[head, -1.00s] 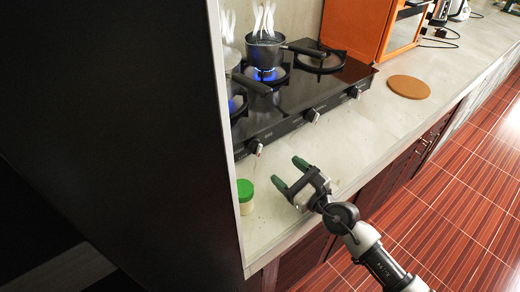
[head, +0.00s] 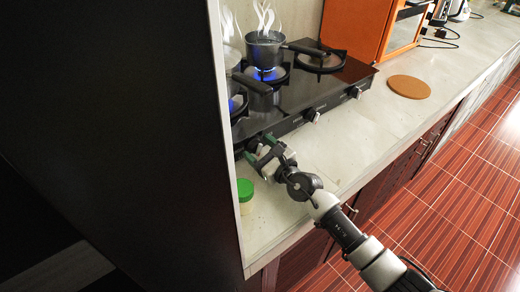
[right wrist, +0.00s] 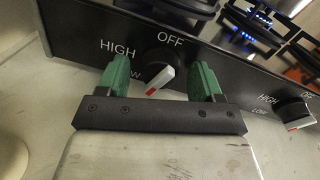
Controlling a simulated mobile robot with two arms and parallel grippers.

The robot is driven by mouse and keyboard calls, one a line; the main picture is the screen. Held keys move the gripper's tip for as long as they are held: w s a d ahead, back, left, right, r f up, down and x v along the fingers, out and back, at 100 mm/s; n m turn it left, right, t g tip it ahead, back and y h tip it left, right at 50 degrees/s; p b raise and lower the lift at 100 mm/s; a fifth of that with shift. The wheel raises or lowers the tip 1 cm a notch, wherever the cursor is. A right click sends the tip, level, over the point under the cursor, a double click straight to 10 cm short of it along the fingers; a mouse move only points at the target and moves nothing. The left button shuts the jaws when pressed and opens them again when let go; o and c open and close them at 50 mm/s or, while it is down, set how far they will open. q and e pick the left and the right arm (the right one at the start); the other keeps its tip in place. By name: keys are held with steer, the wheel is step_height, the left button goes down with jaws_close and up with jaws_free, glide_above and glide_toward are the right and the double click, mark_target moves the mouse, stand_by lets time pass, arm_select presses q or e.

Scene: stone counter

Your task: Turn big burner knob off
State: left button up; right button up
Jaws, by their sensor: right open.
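The stove (head: 300,100) is black, with knobs along its front. The leftmost knob (right wrist: 160,72) sits between the open fingers of my right gripper (head: 260,150) in the right wrist view, with a gap on both sides. Its red-tipped pointer aims down, away from the OFF label. In the head view my gripper mostly hides this knob. The middle knob (head: 312,115) and right knob (head: 354,92) are in plain view. Blue flame burns under the rear pot (head: 264,50) and at the left burner (head: 236,103). Which knob belongs to the big burner I cannot tell. My left gripper is out of view.
A green-lidded jar (head: 245,196) stands close to my right gripper, by the dark cabinet side (head: 120,130). A round board (head: 409,87) lies right of the stove. An orange appliance (head: 375,30) stands behind it. The counter in front of the stove is otherwise clear.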

steer(key=c, duration=0.9)
steer(key=shift+m+p, duration=0.35)
steer(key=shift+m, duration=3.15)
steer(key=shift+f, duration=0.1)
steer(key=o, duration=0.9)
steer(key=shift+d, duration=0.15)
